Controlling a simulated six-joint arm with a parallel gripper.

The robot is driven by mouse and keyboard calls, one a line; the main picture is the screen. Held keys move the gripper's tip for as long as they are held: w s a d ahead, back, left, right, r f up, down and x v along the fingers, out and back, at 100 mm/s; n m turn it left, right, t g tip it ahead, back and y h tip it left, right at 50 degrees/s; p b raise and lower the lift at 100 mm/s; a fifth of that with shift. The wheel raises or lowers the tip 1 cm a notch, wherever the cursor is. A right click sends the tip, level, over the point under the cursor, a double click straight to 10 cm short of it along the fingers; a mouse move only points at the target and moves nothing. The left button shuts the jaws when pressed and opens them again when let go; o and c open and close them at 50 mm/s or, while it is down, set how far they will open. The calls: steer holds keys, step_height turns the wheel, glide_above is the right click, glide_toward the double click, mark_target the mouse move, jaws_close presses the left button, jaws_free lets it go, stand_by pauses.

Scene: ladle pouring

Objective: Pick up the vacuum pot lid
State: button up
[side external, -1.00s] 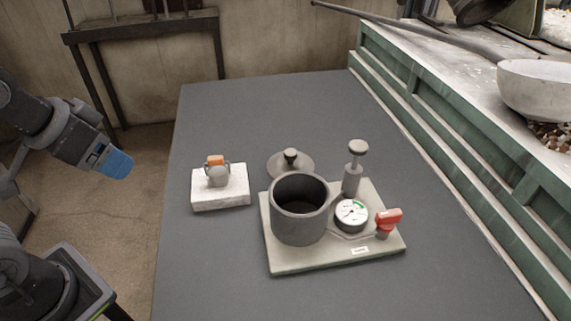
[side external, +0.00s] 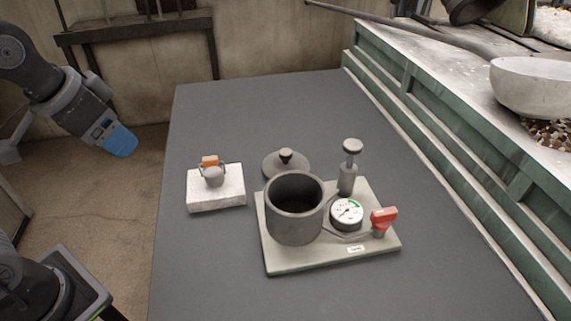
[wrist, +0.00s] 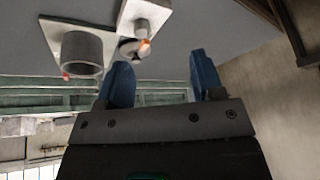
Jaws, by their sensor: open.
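The vacuum pot lid (side external: 286,165) is a grey disc with a dark knob, lying on the table just behind the pot. The open grey pot (side external: 296,208) stands on a pale base plate (side external: 335,258). In the wrist view the lid (wrist: 130,50) is partly hidden behind the white block and a finger, and the pot (wrist: 83,52) is to its left. My gripper (side external: 122,143) is at the left, off the table's edge and well away from the lid. Its blue fingers (wrist: 162,80) are apart, with nothing between them.
A white block (side external: 216,190) with a small grey ladle-like piece and orange part sits left of the pot. A gauge (side external: 347,213), red valve handle (side external: 383,217) and pump post (side external: 349,165) share the base plate. A green ledge with a bowl (side external: 538,86) borders the right. The table's left strip is clear.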

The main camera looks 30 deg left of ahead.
steer(key=w+d+r+m+g, duration=0.1)
steer(key=w+d+r+m, duration=0.15)
steer(key=w, duration=0.35)
steer(key=m+g+y, duration=0.1)
steer(key=m+g, duration=0.4)
steer(key=m, duration=0.5)
glide_above(286, 151)
steer(key=d, duration=0.2)
step_height(286, 151, down, 6)
steer(key=f, duration=0.5)
steer(key=a+f, duration=0.1)
steer(key=f, duration=0.1)
steer(key=shift+w+f, duration=0.1)
steer(key=shift+f, duration=0.3)
steer(key=shift+n, duration=0.25)
steer(key=shift+a+f, duration=0.15)
steer(key=shift+f, duration=0.75)
steer(key=shift+a+f, duration=0.2)
steer(key=shift+f, duration=0.7)
steer(key=shift+a+f, duration=0.15)
steer(key=shift+f, duration=0.75)
steer(key=shift+s, duration=0.2)
steer(key=shift+r, duration=0.1)
jaws_close()
